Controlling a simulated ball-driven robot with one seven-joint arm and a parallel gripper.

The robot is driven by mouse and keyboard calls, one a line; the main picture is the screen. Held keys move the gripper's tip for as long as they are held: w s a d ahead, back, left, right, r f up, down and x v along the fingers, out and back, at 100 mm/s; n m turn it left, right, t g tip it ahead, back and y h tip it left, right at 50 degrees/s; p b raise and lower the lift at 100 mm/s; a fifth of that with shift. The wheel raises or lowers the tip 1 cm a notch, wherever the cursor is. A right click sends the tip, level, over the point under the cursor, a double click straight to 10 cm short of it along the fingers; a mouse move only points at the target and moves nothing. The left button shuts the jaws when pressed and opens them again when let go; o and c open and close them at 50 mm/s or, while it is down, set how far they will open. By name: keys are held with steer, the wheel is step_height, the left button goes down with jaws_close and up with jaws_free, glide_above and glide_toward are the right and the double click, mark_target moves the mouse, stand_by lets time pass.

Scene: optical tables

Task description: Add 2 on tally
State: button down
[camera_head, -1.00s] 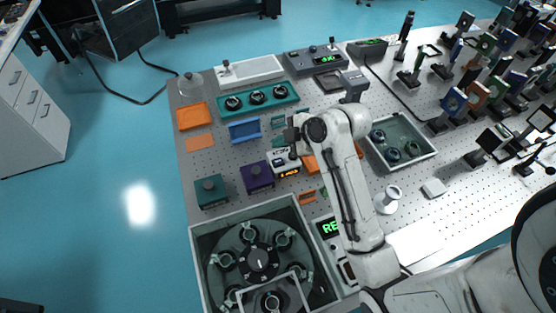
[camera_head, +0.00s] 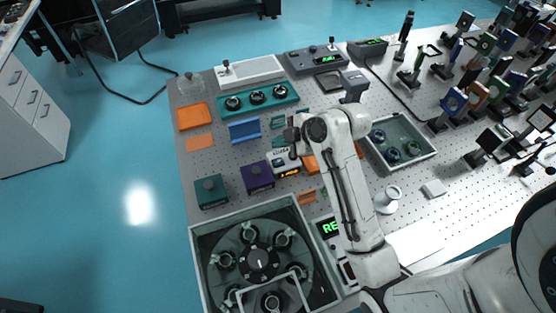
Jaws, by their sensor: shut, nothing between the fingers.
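The tally (camera_head: 286,168) is a small pale box with a lit orange display on its front, in the middle of the perforated table. Its digits are too small to read surely. My gripper (camera_head: 292,150) is shut and empty, pointing down at the tally's rear right part. I cannot tell whether the fingertips touch its top. My gripper and wrist hide part of the tally's upper face.
A purple box (camera_head: 258,177) stands close left of the tally, with a teal box (camera_head: 210,191) farther left. Orange pieces (camera_head: 311,164) lie just right. A blue holder (camera_head: 244,130) is behind. A large carousel tray (camera_head: 203,262) fills the front.

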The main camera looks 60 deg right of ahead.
stand_by(0.6)
steer(key=shift+r+p, duration=1.55)
steer(key=shift+r, duration=0.35)
steer(key=b, duration=0.7)
glide_above(281, 163)
step_height(281, 163, down, 7)
steer(key=shift+r, duration=0.2)
steer(key=shift+f+b, duration=0.5)
steer(key=shift+f, duration=0.65)
steer(key=shift+f, duration=0.4)
